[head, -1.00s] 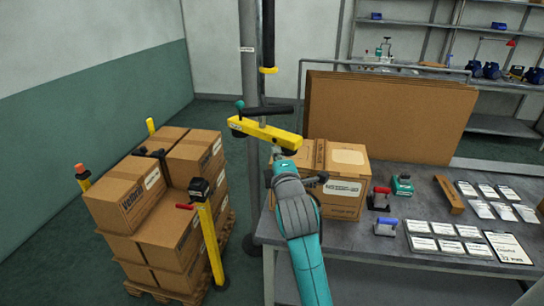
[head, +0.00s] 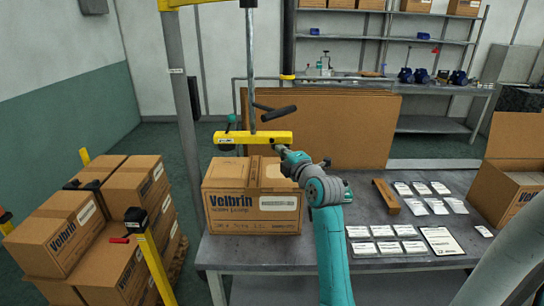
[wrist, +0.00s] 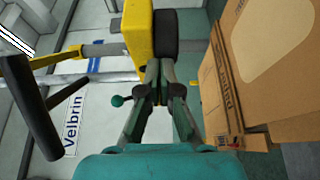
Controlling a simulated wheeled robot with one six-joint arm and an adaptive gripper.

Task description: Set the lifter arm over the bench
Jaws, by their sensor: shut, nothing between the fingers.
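The lifter's yellow head bar (head: 250,137) hangs from a grey vertical tube (head: 251,60), with a black handle (head: 278,113) above it. In the head view the bar appears just above the Velbrin carton on the bench (head: 215,250). The grey lifter post (head: 180,90) stands left of the bench, with part of a yellow arm (head: 178,4) at the top edge. My gripper (head: 279,150) is at the bar's right end. In the wrist view its fingers (wrist: 160,66) are shut, close against the yellow bar (wrist: 138,35) and a black round part (wrist: 165,35); contact is unclear.
The Velbrin carton (head: 253,205) stands at the bench's left end, below the bar. Cards (head: 385,240), a brown block (head: 386,196) and an open carton (head: 508,185) lie to the right. Flat cardboard (head: 330,125) stands behind. Stacked cartons (head: 60,235) and yellow posts (head: 152,262) are left.

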